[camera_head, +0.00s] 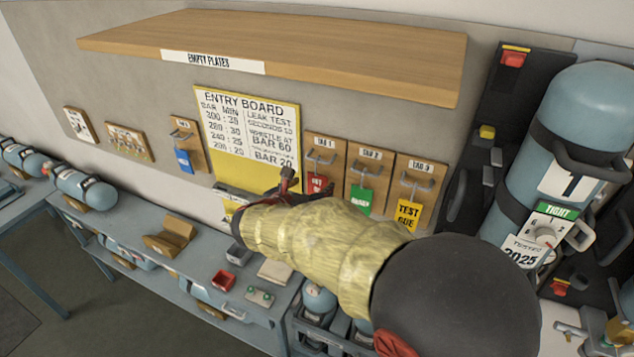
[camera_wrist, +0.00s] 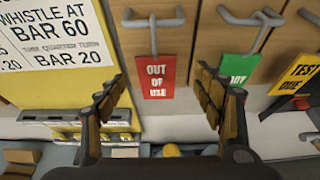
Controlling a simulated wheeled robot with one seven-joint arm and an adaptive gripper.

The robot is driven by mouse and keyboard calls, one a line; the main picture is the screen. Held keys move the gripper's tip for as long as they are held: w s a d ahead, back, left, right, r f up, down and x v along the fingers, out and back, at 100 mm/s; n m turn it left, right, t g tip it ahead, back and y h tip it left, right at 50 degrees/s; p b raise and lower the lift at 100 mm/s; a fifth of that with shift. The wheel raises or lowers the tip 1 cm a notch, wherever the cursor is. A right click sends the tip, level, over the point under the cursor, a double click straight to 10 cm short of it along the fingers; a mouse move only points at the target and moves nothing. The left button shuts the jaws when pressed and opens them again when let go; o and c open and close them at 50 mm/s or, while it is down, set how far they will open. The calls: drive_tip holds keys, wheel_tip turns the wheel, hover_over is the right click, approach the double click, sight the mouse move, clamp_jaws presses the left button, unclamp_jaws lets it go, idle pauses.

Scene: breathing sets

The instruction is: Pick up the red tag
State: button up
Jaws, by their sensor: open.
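The red tag (camera_wrist: 158,76), lettered "OUT OF USE", hangs from a grey hook (camera_wrist: 153,22) on a wooden plate in the wrist view. In the head view the red tag (camera_head: 317,184) hangs under the plate marked "TAG 1", partly hidden by my gripper. My gripper (camera_wrist: 168,90) is open, with one finger to the left of the tag and the other to its right. Nothing is held. In the head view my gripper (camera_head: 288,186) is in front of the board's lower right, close to the red tag; how near it is in depth I cannot tell.
A green tag (camera_head: 360,199) and a yellow tag (camera_head: 408,214) hang to the right on their own hooks. A blue tag (camera_head: 184,161) hangs left of the entry board (camera_head: 240,173). A wooden shelf (camera_head: 360,59) juts out above. A blue cylinder (camera_head: 590,100) stands at right.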

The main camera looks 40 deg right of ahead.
sight(317, 180)
drive_tip(key=x, duration=0.2)
drive_tip(key=p+x, duration=0.1)
drive_tip(key=x, duration=0.2)
drive_tip(key=shift+w+r, duration=0.1)
drive_tip(key=shift+w, duration=0.3)
drive_tip(key=shift+w+d, duration=0.1)
drive_tip(key=shift+d, duration=0.3)
drive_tip(key=shift+c, duration=1.1)
drive_tip(key=c, duration=0.7)
drive_tip(key=shift+c, duration=0.7)
